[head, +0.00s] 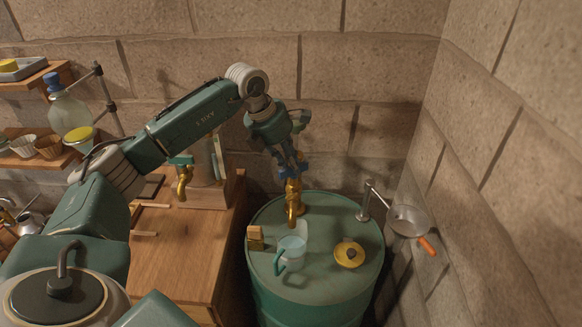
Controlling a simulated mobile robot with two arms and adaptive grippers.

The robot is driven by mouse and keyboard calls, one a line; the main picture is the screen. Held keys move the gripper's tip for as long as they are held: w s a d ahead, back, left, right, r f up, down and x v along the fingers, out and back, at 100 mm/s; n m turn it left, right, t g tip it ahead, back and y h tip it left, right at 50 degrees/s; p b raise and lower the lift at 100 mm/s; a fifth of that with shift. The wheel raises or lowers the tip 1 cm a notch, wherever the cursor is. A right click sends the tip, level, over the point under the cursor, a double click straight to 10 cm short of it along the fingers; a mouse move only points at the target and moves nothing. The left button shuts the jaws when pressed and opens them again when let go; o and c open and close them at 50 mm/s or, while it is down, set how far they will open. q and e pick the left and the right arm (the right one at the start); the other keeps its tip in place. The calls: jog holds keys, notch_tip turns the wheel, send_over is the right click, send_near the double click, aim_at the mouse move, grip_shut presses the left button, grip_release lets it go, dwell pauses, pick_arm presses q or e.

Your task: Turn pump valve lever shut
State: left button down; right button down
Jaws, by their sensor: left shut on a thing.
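A brass pump valve (292,206) with a downward spout stands on top of the green drum (330,285). My left arm reaches over from the left, and my left gripper (291,168) points down at the top of the valve. It is shut on the valve's lever, which is mostly hidden by the fingers. Blue parts show around the fingertips, and I cannot tell which belong to the lever. How far the lever is turned cannot be made out. My right gripper is not in view.
On the drum are a clear jug with a teal handle (281,262), a yellow round lid with a dark knob (349,254) and a small wooden block (255,238). A strainer with an orange handle (409,220) is at the right by the wall. A wooden bench (180,252) stands left.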

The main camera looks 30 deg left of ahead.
pick_arm(q)
jog(key=m, duration=0.1)
jog(key=m+h, duration=0.1)
jog(key=m, duration=0.1)
jog(key=shift+w+r+m+g, duration=0.15)
jog(key=shift+w+m+g, duration=0.05)
jog(key=shift+m+g, duration=0.1)
jog(key=shift+w+m+g+h, duration=0.1)
jog(key=shift+m+g+h, duration=0.4)
jog(key=shift+m, duration=1)
jog(key=c, duration=1.6)
grip_release()
jog(key=v, duration=1.2)
